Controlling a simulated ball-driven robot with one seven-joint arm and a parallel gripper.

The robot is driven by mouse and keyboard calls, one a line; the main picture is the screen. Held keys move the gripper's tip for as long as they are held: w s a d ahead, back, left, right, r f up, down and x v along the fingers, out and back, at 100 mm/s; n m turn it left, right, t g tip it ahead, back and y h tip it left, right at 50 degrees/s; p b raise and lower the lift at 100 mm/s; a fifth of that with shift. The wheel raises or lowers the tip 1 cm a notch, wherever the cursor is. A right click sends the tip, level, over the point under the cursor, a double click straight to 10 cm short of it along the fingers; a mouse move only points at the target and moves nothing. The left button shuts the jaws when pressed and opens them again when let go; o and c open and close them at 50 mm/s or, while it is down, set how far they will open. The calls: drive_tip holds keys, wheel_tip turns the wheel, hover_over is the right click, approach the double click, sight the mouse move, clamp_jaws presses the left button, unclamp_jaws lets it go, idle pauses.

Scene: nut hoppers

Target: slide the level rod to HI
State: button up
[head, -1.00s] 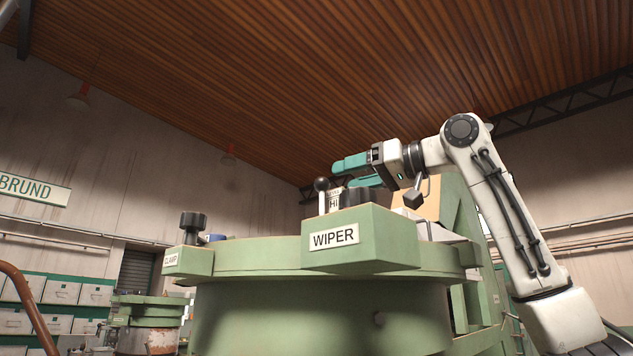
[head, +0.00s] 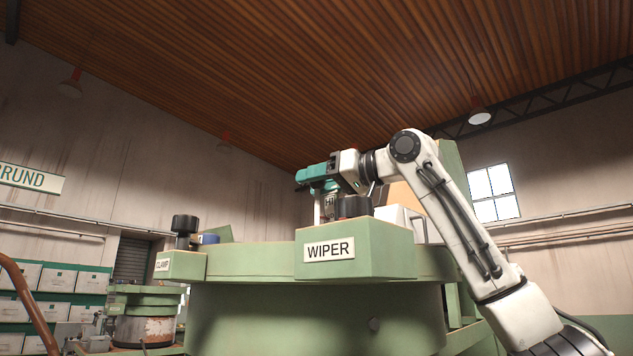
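The level rod (head: 317,208) stands upright behind the green housing marked WIPER. Only its pale lower shaft shows; its ball knob is hidden by my gripper. My gripper (head: 312,178), with teal fingers, points left and is at the top of the rod. One finger shows clearly, the other only partly, so I cannot tell whether they are shut on the knob. The HI plate behind the rod is mostly covered by the gripper and a black knob.
A black knob (head: 352,206) sits on the WIPER housing (head: 388,247), close below my gripper. Another black knob (head: 185,226) stands over the CLAMP block (head: 178,266) at the left. A white box (head: 398,219) is right of the WIPER knob, close to my arm.

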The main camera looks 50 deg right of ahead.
clamp_jaws()
drive_tip(key=shift+r, duration=0.1)
drive_tip(key=shift+s+r, duration=0.1)
drive_tip(key=shift+r, duration=1.65)
drive_tip(key=shift+o, duration=1.4)
unclamp_jaws()
drive_tip(key=shift+f, duration=0.1)
drive_tip(key=b+v, duration=0.3)
drive_tip(key=v, duration=0.7)
drive_tip(key=shift+s+b, duration=0.3)
drive_tip(key=shift+b, duration=0.05)
drive_tip(key=shift+d, duration=0.2)
